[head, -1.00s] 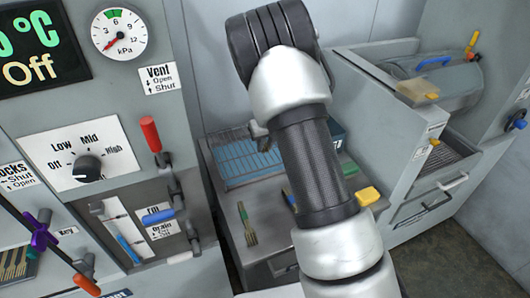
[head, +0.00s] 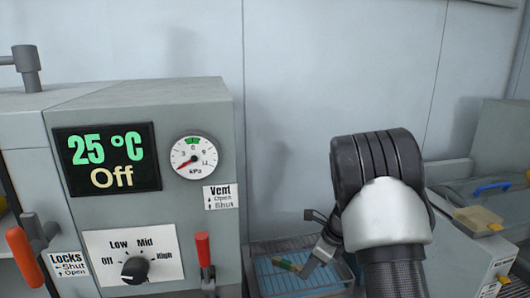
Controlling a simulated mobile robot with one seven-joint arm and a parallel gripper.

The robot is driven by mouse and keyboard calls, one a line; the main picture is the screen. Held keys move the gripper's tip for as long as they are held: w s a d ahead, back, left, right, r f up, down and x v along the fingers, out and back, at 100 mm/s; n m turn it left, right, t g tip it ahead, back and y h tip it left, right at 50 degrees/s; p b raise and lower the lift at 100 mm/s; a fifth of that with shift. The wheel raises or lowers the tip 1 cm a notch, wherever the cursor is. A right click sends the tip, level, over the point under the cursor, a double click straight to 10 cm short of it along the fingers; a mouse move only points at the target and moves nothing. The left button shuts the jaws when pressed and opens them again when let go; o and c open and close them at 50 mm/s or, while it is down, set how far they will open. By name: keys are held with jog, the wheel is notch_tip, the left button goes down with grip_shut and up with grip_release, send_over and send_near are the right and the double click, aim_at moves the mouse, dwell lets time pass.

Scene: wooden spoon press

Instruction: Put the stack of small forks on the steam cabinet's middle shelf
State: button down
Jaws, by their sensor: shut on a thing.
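My gripper (head: 308,268) is at the lower middle of the head view, seen small and partly behind my arm. It is shut on a small tan and green thing (head: 287,265), which looks like the stack of small forks. The thing shows above a blue wire tray. How the fingers sit on it is too small to tell. The steam cabinet (head: 215,120) is the grey box on the left, with a display reading 25 °C and Off.
The blue tray (head: 275,286) lies under the gripper, right of the cabinet. The cabinet front carries a knob (head: 135,270), a red-handled lever (head: 203,250) and an orange-handled lock lever (head: 25,256). A grey unit with a blue handle (head: 492,188) stands at right.

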jog(key=s+r+n+g+h, duration=0.1)
jog(key=s+n+g+h, duration=0.1)
jog(key=s+n, duration=0.5)
jog(key=s+d+r+n+g+h, duration=0.1)
jog(key=s+n+g, duration=0.3)
jog(key=n, duration=1.2)
jog(key=shift+s+d+r+n+g+h+p, duration=0.15)
jog(key=shift+s+n+g+h+p, duration=0.25)
jog(key=shift+s, duration=1.3)
